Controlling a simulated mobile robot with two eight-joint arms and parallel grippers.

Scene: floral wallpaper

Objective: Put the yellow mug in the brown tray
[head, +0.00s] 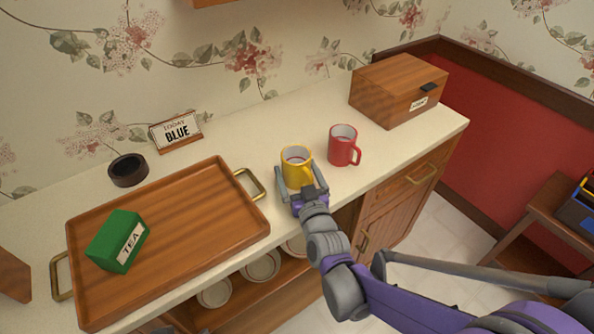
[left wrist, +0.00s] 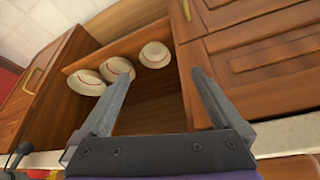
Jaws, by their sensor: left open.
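The yellow mug (head: 297,156) is upright at the counter's front, its lower part hidden by my right gripper. My right gripper (head: 301,180) has one finger on each side of the mug; I cannot tell whether the fingers press on it. The brown tray (head: 190,196) lies on the counter to the left, apart from the mug. It has brass handles and holds a green tea box (head: 117,240) at its left end. My left gripper (left wrist: 152,95) is open and empty in the left wrist view, in front of the cabinet.
A red mug (head: 343,145) stands close right of the yellow mug. A wooden box (head: 398,90), a small sign (head: 176,131) and a dark round bowl (head: 128,170) are farther back. Pale bowls (left wrist: 155,54) sit on the open shelf below the counter.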

